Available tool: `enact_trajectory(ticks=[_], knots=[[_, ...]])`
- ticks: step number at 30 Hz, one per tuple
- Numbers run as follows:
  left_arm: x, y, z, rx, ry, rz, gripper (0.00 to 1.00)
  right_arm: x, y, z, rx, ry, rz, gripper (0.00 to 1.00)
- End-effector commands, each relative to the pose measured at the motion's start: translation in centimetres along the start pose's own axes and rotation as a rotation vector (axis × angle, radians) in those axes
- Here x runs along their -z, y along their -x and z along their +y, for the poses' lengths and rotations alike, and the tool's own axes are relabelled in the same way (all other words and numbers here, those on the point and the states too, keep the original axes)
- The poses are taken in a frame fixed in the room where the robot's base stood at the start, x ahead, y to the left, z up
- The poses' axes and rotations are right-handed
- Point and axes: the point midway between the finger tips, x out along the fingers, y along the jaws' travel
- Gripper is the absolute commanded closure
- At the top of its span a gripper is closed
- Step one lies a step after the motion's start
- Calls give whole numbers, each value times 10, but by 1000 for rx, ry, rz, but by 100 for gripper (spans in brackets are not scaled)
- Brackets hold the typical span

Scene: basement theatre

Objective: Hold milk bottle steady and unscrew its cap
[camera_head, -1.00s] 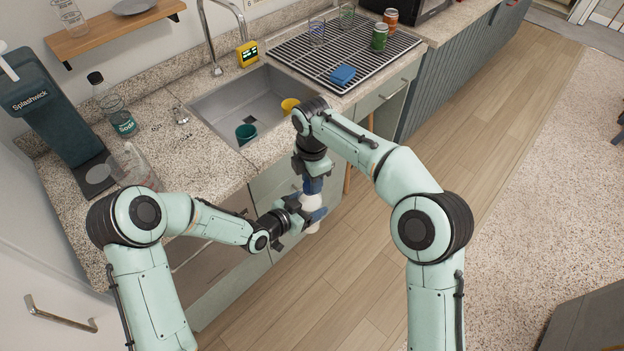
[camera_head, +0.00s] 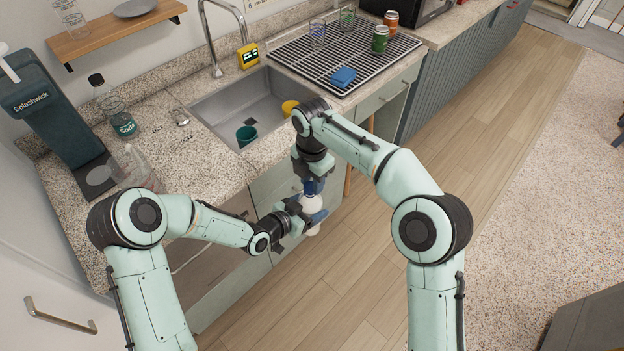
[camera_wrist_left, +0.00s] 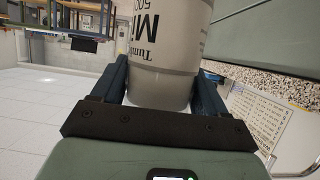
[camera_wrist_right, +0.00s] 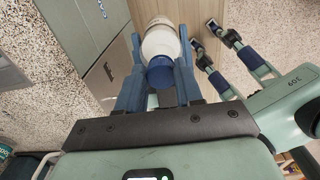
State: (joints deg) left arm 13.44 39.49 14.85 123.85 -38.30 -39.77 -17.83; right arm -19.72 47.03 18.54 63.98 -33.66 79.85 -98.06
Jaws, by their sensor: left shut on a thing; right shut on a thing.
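The milk bottle (camera_head: 313,229) is white with black lettering and is held in front of the sink counter, above the floor. My left gripper (camera_head: 306,212) is shut on its body from the side; the left wrist view shows the printed bottle (camera_wrist_left: 168,50) between the two fingers. My right gripper (camera_head: 313,184) comes from above and is shut on the blue cap (camera_wrist_right: 160,74). In the right wrist view the cap sits on the bottle (camera_wrist_right: 160,42), with a finger on each side. In the head view the grippers hide the cap and most of the bottle.
The counter edge and cabinet fronts (camera_head: 285,182) are just behind the bottle. A soda bottle (camera_head: 124,124) and a clear bottle (camera_head: 137,166) stand on the left counter.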

Motion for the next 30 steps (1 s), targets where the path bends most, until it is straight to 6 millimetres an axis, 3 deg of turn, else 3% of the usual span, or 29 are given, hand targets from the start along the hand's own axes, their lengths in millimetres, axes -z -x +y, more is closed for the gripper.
enact_trajectory(ticks=[15,26,30], knots=[[1,0,0,0,-1,3,100,0,19,1,-4,0,-1,100],[2,0,0,1,-1,3,100,0,21,0,-2,0,0,100],[2,0,0,1,-1,3,100,0,35,1,-5,0,-2,100]])
